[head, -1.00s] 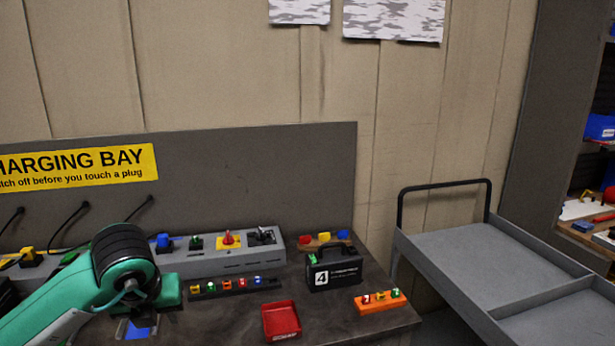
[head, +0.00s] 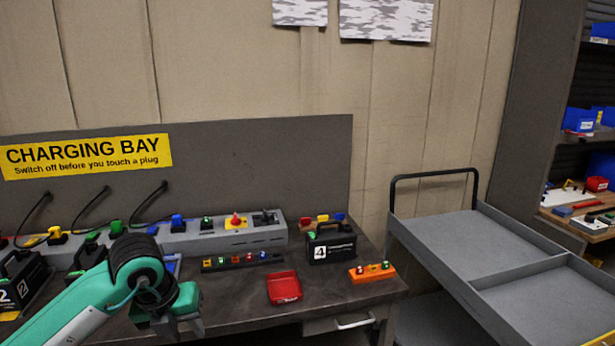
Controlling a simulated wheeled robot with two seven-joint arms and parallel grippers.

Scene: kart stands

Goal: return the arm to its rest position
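My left arm (head: 85,298), teal with a black joint, comes in from the lower left over the front of the bench. Its far end, with my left gripper (head: 195,322), points down near the bench's front edge, left of the red tray (head: 284,288). The fingers are too small and partly hidden to tell whether they are open or shut. I see nothing clearly held. My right gripper is not in view.
The dark bench (head: 240,302) carries a grey charger strip (head: 262,236), a black battery marked 4 (head: 333,245), an orange block (head: 371,272) and a dark rack (head: 216,265). Another battery (head: 22,282) stands left. A grey cart (head: 470,243) stands right of the bench.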

